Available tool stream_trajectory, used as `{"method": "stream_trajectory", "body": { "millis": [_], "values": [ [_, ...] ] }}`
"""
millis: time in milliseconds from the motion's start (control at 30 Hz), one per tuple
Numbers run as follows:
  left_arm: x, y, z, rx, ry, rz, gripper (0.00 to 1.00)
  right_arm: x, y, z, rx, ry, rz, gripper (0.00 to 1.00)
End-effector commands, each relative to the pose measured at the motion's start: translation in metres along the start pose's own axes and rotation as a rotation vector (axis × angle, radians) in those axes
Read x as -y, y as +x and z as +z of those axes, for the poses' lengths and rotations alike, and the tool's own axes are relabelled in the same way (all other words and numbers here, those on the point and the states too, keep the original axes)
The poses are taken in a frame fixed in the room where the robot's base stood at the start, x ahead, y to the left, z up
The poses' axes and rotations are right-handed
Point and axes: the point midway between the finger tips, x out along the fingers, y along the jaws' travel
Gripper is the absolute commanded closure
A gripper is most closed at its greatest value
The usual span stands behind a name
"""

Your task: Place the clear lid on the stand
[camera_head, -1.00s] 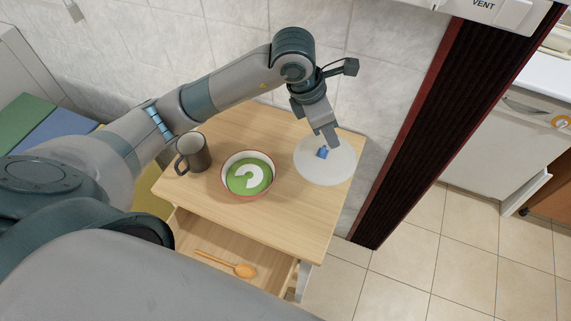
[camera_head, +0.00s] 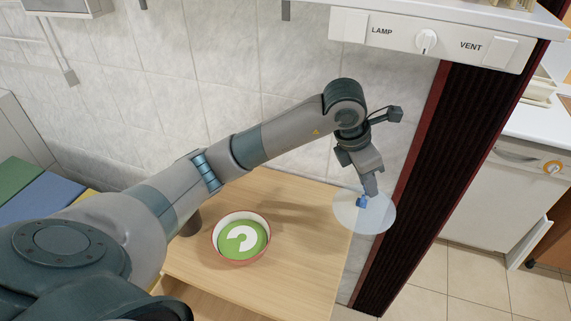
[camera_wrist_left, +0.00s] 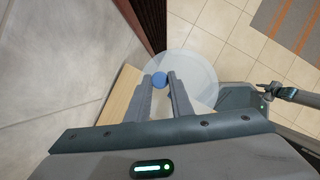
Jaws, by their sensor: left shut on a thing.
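The clear lid (camera_head: 378,217) is a pale round see-through disc with a blue knob (camera_head: 361,201). My left gripper (camera_head: 366,193) is shut on the knob. It holds the lid up over the right edge of the wooden stand (camera_head: 305,255). In the left wrist view the two fingers (camera_wrist_left: 160,84) flank the blue knob (camera_wrist_left: 159,79), with the lid (camera_wrist_left: 197,70) beyond them. A grey part with a small green light at the right of that view seems to be mine; no right fingers can be made out.
A red-rimmed bowl with green and white inside (camera_head: 241,238) stands on the wooden top. A dark mug (camera_head: 191,224) is mostly hidden behind my arm. A tiled wall is behind, and a dark ribbed panel (camera_head: 440,160) rises just right of the lid.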

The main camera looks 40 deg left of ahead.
Motion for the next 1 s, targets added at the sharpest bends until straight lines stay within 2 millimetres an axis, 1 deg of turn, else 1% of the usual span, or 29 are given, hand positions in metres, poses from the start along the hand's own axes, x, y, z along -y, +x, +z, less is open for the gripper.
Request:
{"method": "stream_trajectory", "body": {
  "millis": [167,500,600,767,1000],
  "values": [
    [-0.018,0.005,-0.018,-0.005,-0.003,0.001,1.0,0.0,-0.011,-0.001,0.0,0.0,0.0,0.69],
    [-0.069,0.025,-0.066,-0.005,-0.004,0.0,1.0,0.0,-0.037,0.0,0.003,0.0,-0.001,0.69],
    [-0.08,0.03,-0.077,-0.004,-0.002,0.0,1.0,0.0,-0.043,-0.001,0.004,0.0,-0.001,0.69],
    [-0.089,0.035,-0.086,0.0,-0.001,0.001,1.0,0.0,-0.045,-0.001,0.004,0.001,-0.001,0.69],
    [-0.09,0.036,-0.086,0.001,0.001,0.001,1.0,0.0,-0.045,0.0,0.005,0.0,0.0,0.69]
  ]
}}
